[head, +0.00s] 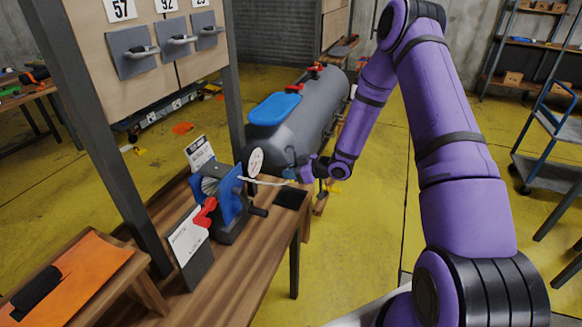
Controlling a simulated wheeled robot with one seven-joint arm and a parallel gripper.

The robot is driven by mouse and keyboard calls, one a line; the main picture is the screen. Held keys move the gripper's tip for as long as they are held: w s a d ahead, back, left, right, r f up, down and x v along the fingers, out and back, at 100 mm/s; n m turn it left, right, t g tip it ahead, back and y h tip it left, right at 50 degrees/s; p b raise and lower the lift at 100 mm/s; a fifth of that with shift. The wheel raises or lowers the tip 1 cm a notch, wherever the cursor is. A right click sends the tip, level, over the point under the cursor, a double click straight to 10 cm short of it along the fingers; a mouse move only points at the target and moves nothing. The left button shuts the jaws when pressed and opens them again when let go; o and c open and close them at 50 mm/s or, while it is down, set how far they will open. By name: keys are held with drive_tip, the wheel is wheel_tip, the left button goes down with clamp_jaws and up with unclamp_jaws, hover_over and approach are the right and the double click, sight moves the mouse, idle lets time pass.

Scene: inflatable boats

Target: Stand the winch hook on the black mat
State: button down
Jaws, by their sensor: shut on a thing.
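A blue winch (232,195) with a red lever stands on the wooden bench. A pale line (262,182) runs from the winch to my gripper (291,174), which is shut at the line's end, above the bench's far right corner. The winch hook is at the line's end in the jaws; it is too small and covered to make out its shape or tilt. The black mat (290,199) lies flat on the bench top near that corner, just below my gripper, and looks bare.
A grey inflatable tube (305,118) with a blue pad (274,108) lies behind the bench. White cards (187,236) stand around the winch. A post and a hook board (150,45) rise at the left. A blue cart (555,150) stands at the right; yellow floor lies open between.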

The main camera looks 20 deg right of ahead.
drive_tip(key=shift+f, duration=3.6)
drive_tip(key=c, duration=0.8)
unclamp_jaws()
drive_tip(key=v, duration=1.1)
